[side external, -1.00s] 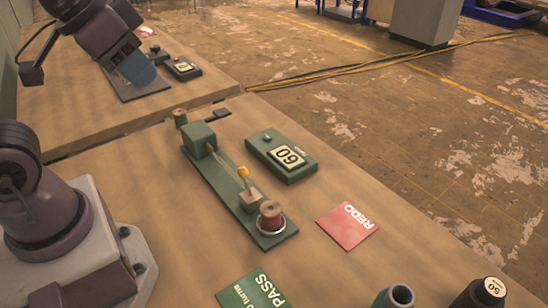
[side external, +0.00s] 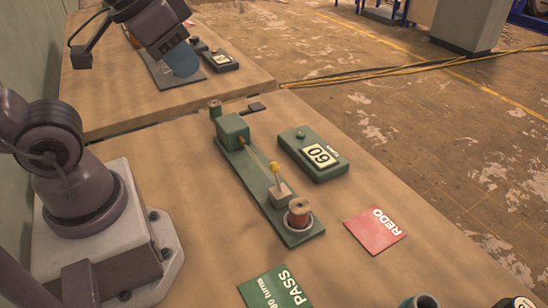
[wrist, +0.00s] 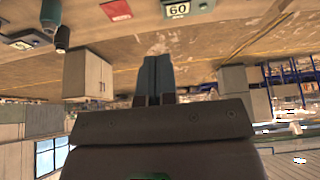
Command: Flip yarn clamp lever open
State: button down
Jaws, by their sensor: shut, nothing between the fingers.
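A green winding fixture (side external: 248,172) lies on the near wooden table in the side external view. A lever with a yellow knob (side external: 273,168) stands up from a beige block (side external: 279,194) on it; I take this as the yarn clamp lever. A reddish-brown spool (side external: 298,210) sits at the fixture's near end, and pale yarn runs toward the green box (side external: 232,129). My gripper (side external: 183,60) is raised, well away from the lever, toward the upper left. Its blue fingers are shut and empty, as the wrist view (wrist: 155,75) also shows. The lever is not visible in the wrist view.
A green counter reading 60 (side external: 315,155) lies right of the fixture. A red REDO card (side external: 375,232) and green PASS card (side external: 275,290) lie flat nearby. Dark cylinders (side external: 420,300) stand at the front edge. A second table (side external: 120,95) is behind. Tabletop left of the fixture is clear.

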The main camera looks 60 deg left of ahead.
jog(key=w+a+f+m+g+h, duration=0.1)
jog(key=w+a+f+m+g, duration=0.2)
jog(key=w+f, duration=0.5)
jog(key=w+a+f+m+g+h, duration=0.2)
jog(key=w+a+f+m+g, duration=0.2)
jog(key=w+f, duration=0.4)
jog(key=shift+w+a+g, duration=0.6)
jog(key=shift+w+a, duration=0.4)
jog(key=shift+w, duration=2.15)
jog(key=shift+f, duration=0.1)
send_near(277, 178)
jog(key=w+a+f, duration=0.2)
jog(key=a+f, duration=0.2)
jog(key=f, duration=0.1)
jog(key=s+d, duration=0.2)
jog(key=shift+s+d+f, duration=0.15)
jog(key=shift+d+f, duration=0.1)
jog(key=shift+d, duration=0.15)
